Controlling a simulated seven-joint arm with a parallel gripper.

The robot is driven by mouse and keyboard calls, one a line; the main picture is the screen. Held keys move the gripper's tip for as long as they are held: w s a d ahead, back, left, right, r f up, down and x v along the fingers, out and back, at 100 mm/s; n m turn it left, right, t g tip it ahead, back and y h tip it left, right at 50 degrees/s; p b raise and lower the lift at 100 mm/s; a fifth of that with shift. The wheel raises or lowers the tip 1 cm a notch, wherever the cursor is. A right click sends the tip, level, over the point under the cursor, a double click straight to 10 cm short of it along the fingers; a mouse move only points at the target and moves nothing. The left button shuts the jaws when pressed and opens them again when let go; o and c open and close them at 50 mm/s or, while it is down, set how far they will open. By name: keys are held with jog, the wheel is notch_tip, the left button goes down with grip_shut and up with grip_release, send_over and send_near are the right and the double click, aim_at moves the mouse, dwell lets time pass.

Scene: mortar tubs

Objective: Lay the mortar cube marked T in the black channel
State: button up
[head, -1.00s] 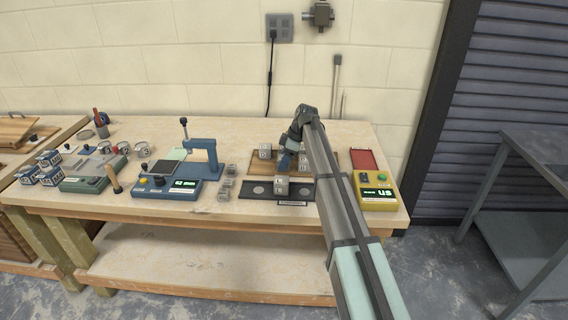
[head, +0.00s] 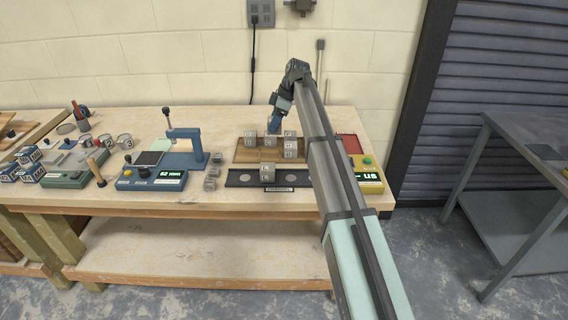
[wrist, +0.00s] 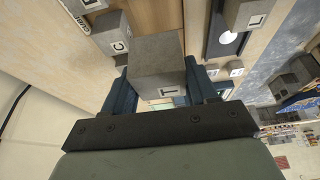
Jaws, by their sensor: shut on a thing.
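My gripper (head: 273,127) is shut on a grey cube (wrist: 157,65), which sits between the blue fingers in the wrist view. Its dark letter on a white label looks like T. In the head view the held cube (head: 270,142) shows just below the fingers, over the back part of the wooden board. The black channel (head: 233,182) lies in front of the board, with another grey cube (head: 267,173) standing at its middle. In the wrist view the channel (wrist: 216,45) is on the right, and its cube (wrist: 247,12) appears marked L.
Other grey cubes stand on the wooden board (head: 240,155), one to the left (head: 250,138) and one to the right (head: 290,151). A C-marked cube (wrist: 113,33) is close beside the held cube in the wrist view. Pale discs (head: 244,179) show in the channel.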

jog(key=s+d, duration=0.3)
jog(key=s, duration=0.4)
jog(key=s+d, duration=0.3)
jog(key=s, duration=0.4)
jog(key=shift+w+f, duration=0.1)
jog(key=shift+f, duration=5)
jog(key=shift+f, duration=0.1)
jog(key=o, duration=1.2)
jog(key=shift+o, duration=0.2)
jog(key=v, duration=1.2)
jog(key=shift+w+a, duration=0.1)
